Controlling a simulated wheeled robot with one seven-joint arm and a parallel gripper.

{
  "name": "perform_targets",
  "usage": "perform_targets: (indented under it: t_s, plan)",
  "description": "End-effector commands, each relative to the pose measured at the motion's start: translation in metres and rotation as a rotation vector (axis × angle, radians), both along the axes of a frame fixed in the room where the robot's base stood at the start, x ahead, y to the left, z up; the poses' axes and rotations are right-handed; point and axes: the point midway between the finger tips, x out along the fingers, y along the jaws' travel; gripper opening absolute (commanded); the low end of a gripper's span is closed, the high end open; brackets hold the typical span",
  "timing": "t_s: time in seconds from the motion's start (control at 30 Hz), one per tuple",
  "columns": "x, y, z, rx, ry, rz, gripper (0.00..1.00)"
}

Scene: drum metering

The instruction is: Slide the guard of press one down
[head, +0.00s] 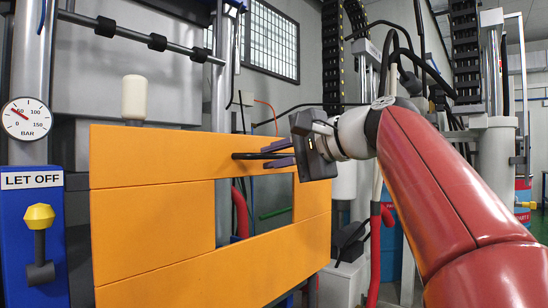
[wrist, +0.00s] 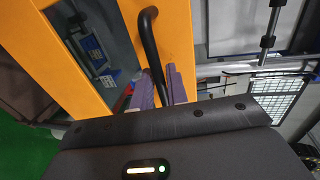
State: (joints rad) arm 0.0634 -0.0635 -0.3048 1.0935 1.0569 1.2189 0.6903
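The guard (head: 150,225) is a large orange panel with a window opening, standing upright in front of the press at left centre. It also fills the upper left of the wrist view (wrist: 185,30). A black bar handle (head: 242,156) sticks out on its front, above the window. In the wrist view the handle (wrist: 148,40) curves down from the orange face to my fingers. My gripper (head: 279,155) has purple fingers, one above and one below the handle, closed closely around it. Its fingers also show in the wrist view (wrist: 163,88). The contact surfaces are mostly hidden.
A pressure gauge (head: 26,119) and a blue post marked LET OFF (head: 32,181), with a yellow-knobbed lever (head: 39,220), stand at far left. A horizontal rod (head: 135,35) runs above the guard. Red hoses (head: 375,255) and drums (head: 391,245) stand behind my arm.

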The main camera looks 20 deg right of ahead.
Motion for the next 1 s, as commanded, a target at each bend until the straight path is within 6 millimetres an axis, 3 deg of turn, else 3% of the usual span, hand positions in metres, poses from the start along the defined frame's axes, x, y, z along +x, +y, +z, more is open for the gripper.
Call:
perform_targets:
  t_s: [0.33,0.47,0.77,1.0]
  plan:
    - [0.004,0.004,-0.001,-0.001,0.0,0.001,0.15]
    - [0.004,0.004,-0.001,-0.001,-0.001,0.0,0.0]
    - [0.004,0.003,-0.002,-0.001,-0.001,0.0,0.0]
    - [0.018,0.003,-0.026,-0.001,0.003,0.0,0.0]
